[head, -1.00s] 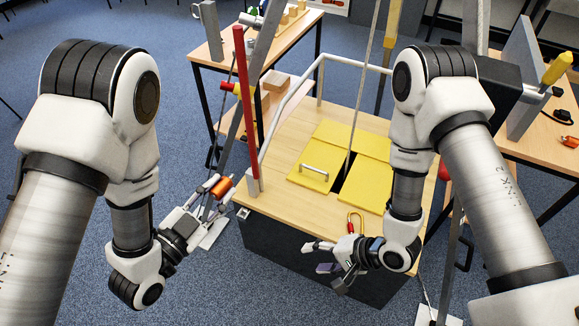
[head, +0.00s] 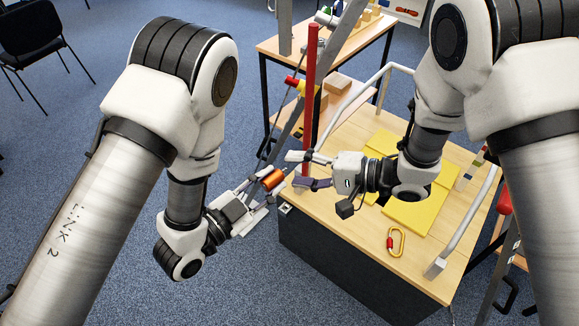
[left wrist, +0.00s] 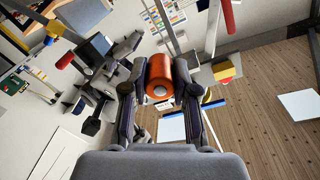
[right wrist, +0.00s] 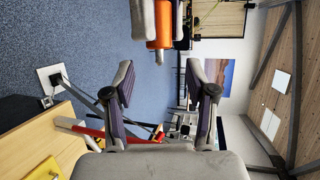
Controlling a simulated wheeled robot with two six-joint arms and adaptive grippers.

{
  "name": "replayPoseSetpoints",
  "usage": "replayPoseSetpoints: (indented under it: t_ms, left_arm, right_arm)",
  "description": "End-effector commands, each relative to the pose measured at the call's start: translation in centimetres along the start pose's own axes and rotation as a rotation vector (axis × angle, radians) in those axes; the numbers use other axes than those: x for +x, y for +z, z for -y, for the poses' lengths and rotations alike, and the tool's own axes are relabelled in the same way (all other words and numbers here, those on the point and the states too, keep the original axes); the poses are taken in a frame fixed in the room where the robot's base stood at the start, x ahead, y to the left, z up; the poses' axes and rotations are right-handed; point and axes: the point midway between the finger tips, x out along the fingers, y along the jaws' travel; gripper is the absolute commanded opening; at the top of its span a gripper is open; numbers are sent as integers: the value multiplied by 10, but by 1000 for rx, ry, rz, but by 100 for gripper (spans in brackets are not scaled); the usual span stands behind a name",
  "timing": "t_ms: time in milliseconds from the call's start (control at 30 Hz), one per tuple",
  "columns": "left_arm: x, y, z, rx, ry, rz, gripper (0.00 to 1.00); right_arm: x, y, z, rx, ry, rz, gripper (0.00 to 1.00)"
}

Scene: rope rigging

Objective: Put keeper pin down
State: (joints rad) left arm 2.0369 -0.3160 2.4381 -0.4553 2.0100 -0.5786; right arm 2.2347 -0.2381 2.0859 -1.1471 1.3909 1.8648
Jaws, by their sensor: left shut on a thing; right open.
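An orange cylinder (head: 273,180) with a metal end, which looks like the keeper pin, is in my left gripper (head: 262,186), off the left edge of the wooden bench top. In the left wrist view the orange cylinder (left wrist: 160,76) sits between the two closed fingers. My right gripper (head: 302,170) is open and empty, its fingers pointing left toward the cylinder, close to the red post. In the right wrist view the cylinder (right wrist: 158,30) is at the top, partly covered by the left gripper's fingers and outside my right fingers.
A red post (head: 310,95) stands at the bench's left corner. Yellow panels (head: 415,213) lie on the bench (head: 345,225), partly hidden by my right arm. A yellow carabiner with a red sleeve (head: 396,242) lies near the front edge. White rails (head: 462,225) stand along the sides.

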Motion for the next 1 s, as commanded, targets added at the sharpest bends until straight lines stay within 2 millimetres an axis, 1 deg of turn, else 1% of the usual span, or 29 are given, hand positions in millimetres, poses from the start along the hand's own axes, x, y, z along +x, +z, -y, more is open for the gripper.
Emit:
replayPoseSetpoints:
  t_ms: [33, 100, 200, 467, 500, 567, 600, 633, 667, 800, 833, 867, 900, 1000]
  left_arm:
    - [0, 0, 0, 0, 0, 0, 0]
    - [0, 0, 0, 0, 0, 0, 0]
    - [0, 0, 0, 0, 0, 0, 0]
    - [0, 0, 0, 0, 0, 0, 0]
    - [0, 0, 0, 0, 0, 0, 0]
    - [0, 0, 0, 0, 0, 0, 0]
    - [0, 0, 0, 0, 0, 0, 0]
    - [0, 0, 0, 0, 0, 0, 0]
    - [0, 0, 0, 0, 0, 0, 0]
    - [0, 0, 0, 0, 0, 0, 0]
    - [0, 0, 0, 0, 0, 0, 32]
    - [0, 0, 0, 1, 0, 0, 42]
    - [0, 0, 0, 1, 0, 0, 56]
    - [0, 0, 0, 0, 0, 0, 57]
  right_arm:
    - [10, 1, -1, -4, 2, 4, 56]
    - [20, 1, -1, -2, 3, 3, 56]
    - [30, 0, -1, -1, 1, 1, 56]
    - [33, 0, 0, 1, -1, -1, 56]
    - [33, 0, 0, 1, -1, -1, 53]
    - [33, 0, 0, 1, -1, -1, 31]
    - [33, 0, 0, 1, 0, -1, 17]
    - [32, 0, 0, 1, 0, -1, 7]
    - [32, 0, 0, 1, 0, -1, 0]
    - [32, 0, 0, 1, 0, 0, 0]
    - [32, 0, 0, 1, 0, 0, 0]
    - [32, 0, 0, 1, 0, 1, 0]
    - [32, 0, 0, 1, 0, 1, 0]
    - [32, 0, 0, 1, 0, 0, 0]
